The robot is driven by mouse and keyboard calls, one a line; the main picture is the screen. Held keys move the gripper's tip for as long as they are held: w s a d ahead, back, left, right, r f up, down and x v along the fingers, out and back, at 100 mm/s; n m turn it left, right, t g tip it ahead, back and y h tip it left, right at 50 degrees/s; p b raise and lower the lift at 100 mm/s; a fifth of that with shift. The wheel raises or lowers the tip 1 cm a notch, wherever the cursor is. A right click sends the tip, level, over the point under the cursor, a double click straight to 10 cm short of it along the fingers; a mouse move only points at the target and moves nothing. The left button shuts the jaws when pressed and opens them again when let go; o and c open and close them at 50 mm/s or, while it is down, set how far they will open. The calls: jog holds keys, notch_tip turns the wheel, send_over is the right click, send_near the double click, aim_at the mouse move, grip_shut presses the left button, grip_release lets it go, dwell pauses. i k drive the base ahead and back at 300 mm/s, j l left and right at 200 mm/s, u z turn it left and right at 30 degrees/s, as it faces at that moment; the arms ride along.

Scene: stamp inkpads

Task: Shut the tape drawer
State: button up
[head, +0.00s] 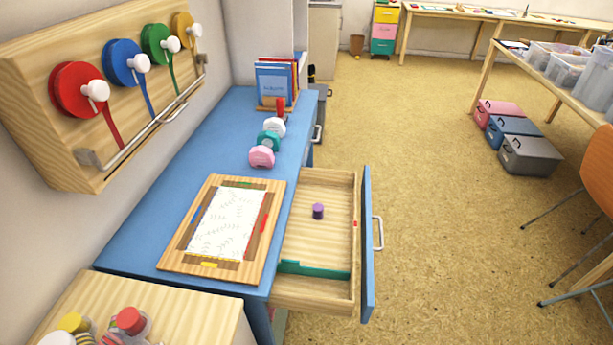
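The open drawer (330,200) sticks out to the right from under the blue desk (222,123). It has a pale wooden inside, a blue front panel (367,240) and a light bar handle (377,233) on the front's outer side. Inside lie a small purple cylinder (318,211) near the middle and a green strip (313,270) across the near end. A small red mark is on the inner side of the front. No tape roll is visible in the drawer. My gripper is not in view.
A wooden board with white paper (228,222) lies on the desk beside the drawer. Colored tape rolls (76,89) hang on the wall rack. The floor (450,230) right of the handle is clear; an orange chair (597,165) stands far right.

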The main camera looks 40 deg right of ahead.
aim_at(331, 241)
jog(key=l+z, duration=0.2)
jog(key=l, duration=1.1)
